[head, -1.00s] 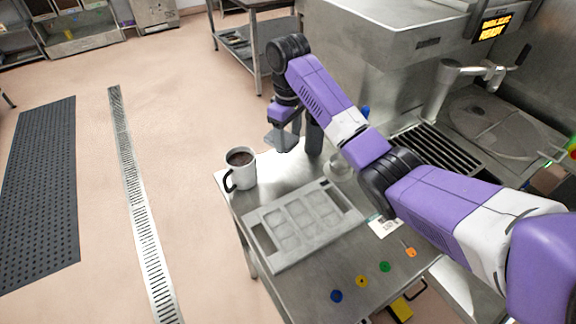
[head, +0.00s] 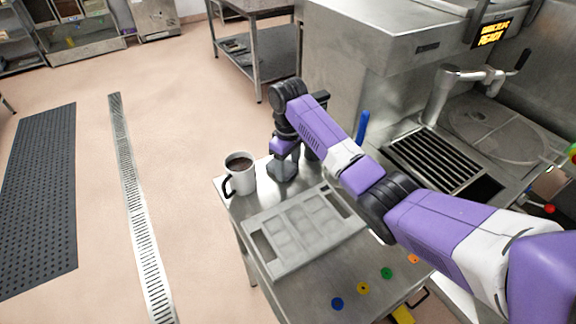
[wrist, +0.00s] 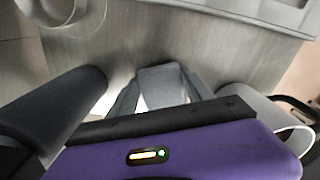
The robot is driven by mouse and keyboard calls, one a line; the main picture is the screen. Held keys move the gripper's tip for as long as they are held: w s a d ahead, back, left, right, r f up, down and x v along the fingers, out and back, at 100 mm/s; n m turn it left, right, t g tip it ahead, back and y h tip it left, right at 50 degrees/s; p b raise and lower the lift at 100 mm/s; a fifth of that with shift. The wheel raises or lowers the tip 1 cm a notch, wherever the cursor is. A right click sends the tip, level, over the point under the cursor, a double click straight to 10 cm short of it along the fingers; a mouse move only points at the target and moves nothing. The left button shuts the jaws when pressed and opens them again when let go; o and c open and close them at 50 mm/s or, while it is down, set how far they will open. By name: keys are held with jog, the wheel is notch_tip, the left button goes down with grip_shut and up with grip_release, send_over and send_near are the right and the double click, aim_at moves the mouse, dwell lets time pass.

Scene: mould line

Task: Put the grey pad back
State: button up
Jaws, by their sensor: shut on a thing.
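My gripper (head: 283,168) is low at the far end of the steel table, just right of the mug. In the wrist view a flat grey pad (wrist: 163,86) sits between the fingertips, and my gripper (wrist: 160,100) is shut on it. The pad appears close to or touching the tabletop; I cannot tell which. In the head view the pad is hard to separate from the dark gripper.
A white mug of dark liquid (head: 240,176) stands close left of my gripper; its side shows in the wrist view (wrist: 262,112). A grey moulded tray (head: 305,232) lies nearer me. Several coloured discs lie at the front. A round rim (wrist: 62,12) shows in the wrist view.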

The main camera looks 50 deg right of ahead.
aim_at(288, 168)
jog(key=shift+f, duration=0.15)
jog(key=o, duration=1.3)
notch_tip(288, 168, up, 12)
jog(key=p, duration=0.3)
jog(key=shift+r, duration=0.2)
